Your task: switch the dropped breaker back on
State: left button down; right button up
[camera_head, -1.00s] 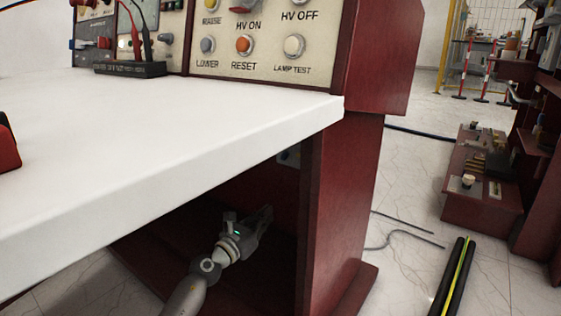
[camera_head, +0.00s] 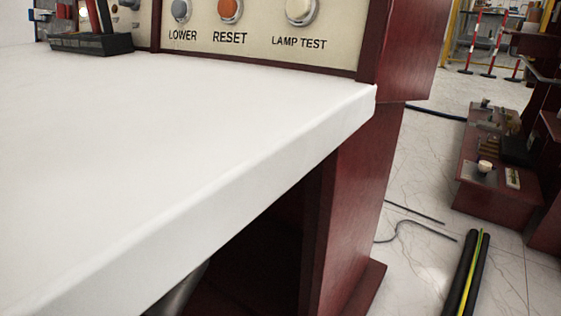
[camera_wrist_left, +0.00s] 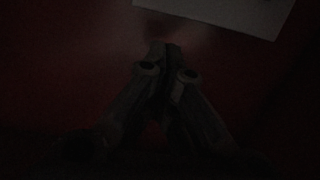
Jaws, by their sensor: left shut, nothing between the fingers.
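No breaker can be made out in either view. In the dark left wrist view, a pale panel (camera_wrist_left: 225,12) sits on a dark red surface (camera_wrist_left: 80,50) at the upper right, cut off by the frame's top edge. My left gripper (camera_wrist_left: 165,50) is shut and empty, its tips pointing toward the red surface just below and left of the panel. I cannot tell whether the tips touch the surface. In the head view, only a small part of my arm shows under the table edge, and the gripper is hidden. My right gripper is in neither view.
The white tabletop (camera_head: 150,150) overhangs the dark space where my arm is. A red cabinet side (camera_head: 350,200) bounds it on the right. A control panel (camera_head: 265,35) with RESET and LAMP TEST buttons stands above. Black and yellow-green cables (camera_head: 465,275) lie on the floor.

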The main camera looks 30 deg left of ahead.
pick_arm(q)
jog(key=w+d+b, duration=0.1)
jog(key=w+b, duration=0.3)
jog(key=w, duration=0.4)
jog(key=shift+s+r, duration=0.25)
jog(key=shift+r, duration=0.9)
jog(key=shift+s+r, duration=0.25)
jog(key=shift+r, duration=0.85)
